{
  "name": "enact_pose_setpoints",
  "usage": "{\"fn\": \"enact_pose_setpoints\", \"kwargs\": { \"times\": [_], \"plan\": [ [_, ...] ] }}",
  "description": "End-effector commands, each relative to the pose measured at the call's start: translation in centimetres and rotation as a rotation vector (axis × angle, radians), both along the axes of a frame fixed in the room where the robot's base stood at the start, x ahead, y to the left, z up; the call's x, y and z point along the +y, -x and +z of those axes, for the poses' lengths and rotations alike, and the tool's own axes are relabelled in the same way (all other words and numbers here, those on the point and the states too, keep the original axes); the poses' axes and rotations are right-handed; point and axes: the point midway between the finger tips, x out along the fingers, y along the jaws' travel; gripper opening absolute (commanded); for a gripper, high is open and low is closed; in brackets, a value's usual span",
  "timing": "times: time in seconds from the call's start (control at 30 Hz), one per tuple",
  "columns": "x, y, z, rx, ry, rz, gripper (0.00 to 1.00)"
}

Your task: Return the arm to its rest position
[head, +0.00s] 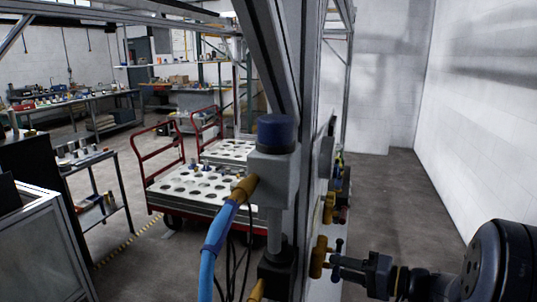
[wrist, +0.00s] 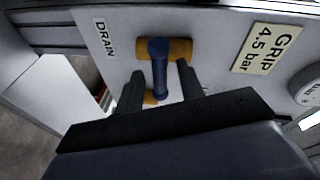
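My gripper (head: 337,259) is at the lower right in the head view, facing the side of a panel on the gantry post. In the wrist view my gripper (wrist: 160,69) is open, with its two dark fingers apart. A brass valve with a blue lever (wrist: 159,68) lies between the fingers, with a visible gap on each side. The panel (wrist: 210,50) carries a "DRAIN" label (wrist: 104,37) and a "GRIP 4.5 bar" label (wrist: 267,48). In the head view a brass fitting (head: 319,257) shows just left of my fingers.
A gantry post (head: 312,110) stands close in the middle, with a blue-capped grey unit (head: 274,165) and a blue hose (head: 210,260). Another brass fitting (head: 328,207) sits above my gripper. Red carts (head: 190,185) stand behind. Open floor (head: 390,190) lies to the right.

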Motion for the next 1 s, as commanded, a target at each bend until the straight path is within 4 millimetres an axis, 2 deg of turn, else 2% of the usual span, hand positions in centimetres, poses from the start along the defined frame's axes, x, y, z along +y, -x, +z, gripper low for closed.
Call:
{"fn": "enact_pose_setpoints", "kwargs": {
  "times": [0.6, 1.0],
  "plan": [
    [0.04, 0.14, -0.02, -0.374, 0.12, 0.0, 0.36],
    [0.01, 0.11, -0.05, -0.465, 0.151, 0.0, 0.36]
  ]
}}
